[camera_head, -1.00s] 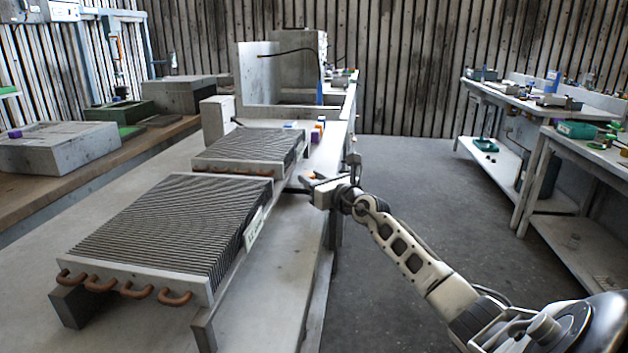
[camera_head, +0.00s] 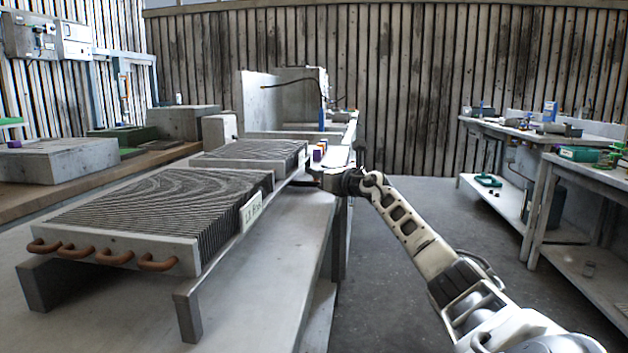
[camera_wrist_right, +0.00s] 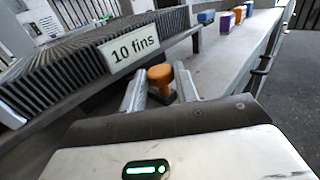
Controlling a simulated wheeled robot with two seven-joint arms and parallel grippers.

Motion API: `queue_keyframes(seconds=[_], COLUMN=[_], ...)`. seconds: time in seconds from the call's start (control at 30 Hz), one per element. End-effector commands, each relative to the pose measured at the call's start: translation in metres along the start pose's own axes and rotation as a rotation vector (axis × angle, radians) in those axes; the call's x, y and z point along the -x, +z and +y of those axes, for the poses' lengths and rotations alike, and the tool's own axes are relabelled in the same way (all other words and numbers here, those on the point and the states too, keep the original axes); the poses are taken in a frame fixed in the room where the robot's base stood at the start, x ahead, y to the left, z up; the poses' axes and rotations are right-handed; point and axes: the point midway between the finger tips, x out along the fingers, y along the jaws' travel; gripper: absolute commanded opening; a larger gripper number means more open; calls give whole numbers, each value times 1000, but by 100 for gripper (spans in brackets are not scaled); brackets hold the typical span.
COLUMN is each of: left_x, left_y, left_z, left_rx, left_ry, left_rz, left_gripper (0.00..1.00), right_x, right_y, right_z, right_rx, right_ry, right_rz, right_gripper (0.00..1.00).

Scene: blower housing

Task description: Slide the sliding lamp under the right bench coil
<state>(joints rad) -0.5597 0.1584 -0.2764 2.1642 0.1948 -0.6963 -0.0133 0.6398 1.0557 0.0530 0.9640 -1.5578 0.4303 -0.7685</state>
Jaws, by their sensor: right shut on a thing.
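My right gripper (camera_head: 318,178) reaches in beside the bench, at the right edge of the far finned coil (camera_head: 250,154). In the right wrist view its two fingers (camera_wrist_right: 160,90) are shut on an orange knob-like piece (camera_wrist_right: 160,74) with a dark base, apparently the sliding lamp's handle. The lamp's body is not clearly visible. A coil labelled "10 fins" (camera_wrist_right: 88,62) stands just left of the fingers there. The near coil (camera_head: 150,205), with copper bends at its front, stands raised on short legs. My left gripper is not in view.
Small blue, purple and orange blocks (camera_wrist_right: 228,20) lie further along the bench top. A concrete-like partition (camera_head: 258,100) stands at the bench's far end. Open grey floor (camera_head: 420,210) lies right of the bench, before the side tables (camera_head: 545,135).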

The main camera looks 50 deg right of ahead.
Motion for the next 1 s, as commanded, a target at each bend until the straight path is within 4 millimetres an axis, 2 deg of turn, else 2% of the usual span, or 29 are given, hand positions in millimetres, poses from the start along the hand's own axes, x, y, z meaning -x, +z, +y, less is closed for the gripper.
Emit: queue_keyframes(seconds=[0.17,0.2,0.27,0.67,1.0], left_x=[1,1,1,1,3], left_y=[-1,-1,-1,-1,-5], left_z=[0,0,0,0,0], left_rx=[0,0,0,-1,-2], left_ry=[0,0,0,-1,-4], left_rz=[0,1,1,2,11], left_gripper=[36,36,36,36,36], right_x=[0,0,0,4,30], right_y=[3,3,3,2,1], right_z=[-2,-2,-2,-3,-1], right_rx=[-2,-2,-2,0,5], right_ry=[-7,-8,-8,-10,-6], right_rz=[-8,-8,-8,-5,-1], right_gripper=[0,36,51,51,51])
